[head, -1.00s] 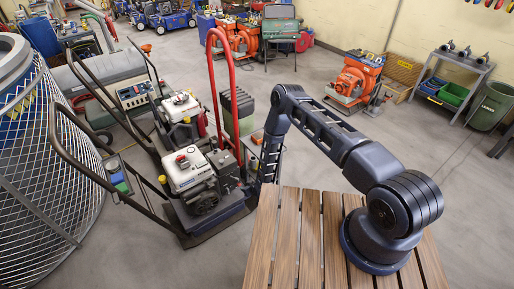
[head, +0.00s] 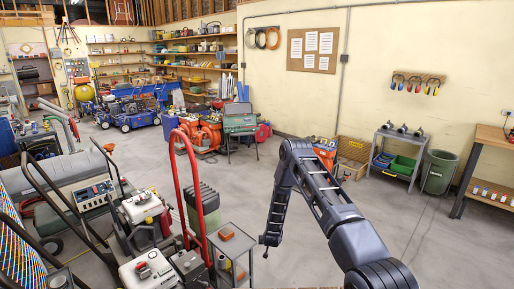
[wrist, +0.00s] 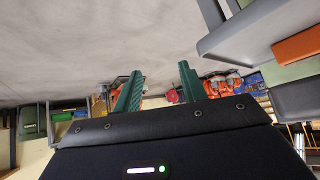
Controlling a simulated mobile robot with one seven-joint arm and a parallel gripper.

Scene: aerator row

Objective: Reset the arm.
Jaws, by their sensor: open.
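My arm reaches forward from the bottom right of the head view and bends down at its elbow. My gripper (head: 267,246) hangs low at its end, just right of a small grey cart (head: 246,240). In the wrist view its two green fingers (wrist: 158,78) stand apart with nothing between them. The wrist picture looks upside down, with the floor at the top. The cart also shows close by at the upper right there (wrist: 230,35), with an orange block (wrist: 299,45) on it.
Engine-driven machines (head: 145,210) and a red hand-truck frame (head: 188,180) crowd the left. A grey shelf cart (head: 397,150), a green bin (head: 438,172) and a workbench (head: 492,150) line the right wall. The floor (head: 440,240) right of my arm is clear.

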